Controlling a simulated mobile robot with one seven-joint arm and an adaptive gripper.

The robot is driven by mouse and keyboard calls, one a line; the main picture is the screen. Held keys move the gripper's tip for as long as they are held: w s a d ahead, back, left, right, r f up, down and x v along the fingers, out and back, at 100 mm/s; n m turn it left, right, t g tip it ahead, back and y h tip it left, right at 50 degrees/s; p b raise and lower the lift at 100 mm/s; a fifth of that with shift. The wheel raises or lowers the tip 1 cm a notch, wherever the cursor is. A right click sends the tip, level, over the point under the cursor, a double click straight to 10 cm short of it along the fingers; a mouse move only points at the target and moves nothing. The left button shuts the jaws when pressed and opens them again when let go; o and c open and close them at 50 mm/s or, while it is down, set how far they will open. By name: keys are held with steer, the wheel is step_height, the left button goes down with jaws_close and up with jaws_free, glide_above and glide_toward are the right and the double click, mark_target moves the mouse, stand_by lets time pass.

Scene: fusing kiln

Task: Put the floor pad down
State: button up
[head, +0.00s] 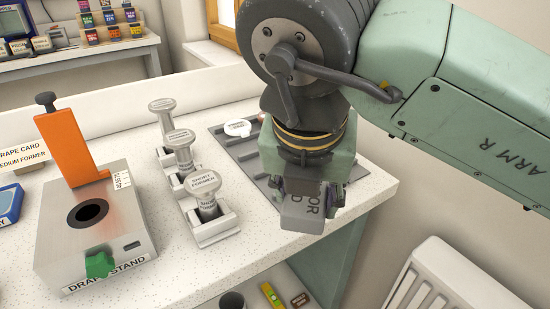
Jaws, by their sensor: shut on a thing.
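My gripper (318,196) points down near the front right corner of the speckled white counter (270,245). It is shut on a grey block, the floor pad (305,213), with partly hidden lettering ending in "OR" on it. The gripper's own body hides much of the pad. The pad shows above the counter edge; I cannot tell whether it touches the counter. A flat grey slotted rack (228,140) lies behind and left of the gripper, partly hidden by it. A white round tag (238,128) sits on the rack.
Several formers stand in grey holders left of the rack, the nearest labelled short former (206,190). A drape stand (95,225) with an orange upright is further left. A white radiator (450,280) stands at lower right. A shelf below holds a yellow level (272,296).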

steer(key=w+p, duration=0.1)
steer(key=w, duration=0.4)
steer(key=w+a+p, duration=0.1)
steer(key=w, duration=0.4)
steer(key=w+f+p, duration=0.1)
steer(key=w+p, duration=0.1)
steer(key=w, duration=0.3)
steer(key=shift+a, duration=0.4)
steer(key=x, duration=0.1)
steer(key=p+x, duration=0.1)
steer(key=x, duration=0.1)
steer(key=shift+s+a+f, duration=0.1)
steer(key=shift+s+f, duration=0.1)
steer(key=shift+s, duration=0.05)
steer(key=shift+f, duration=0.35)
steer(key=shift+f, duration=0.3)
steer(key=shift+f+b, duration=0.3)
steer(key=shift+b, duration=0.45)
steer(key=o, duration=1.2)
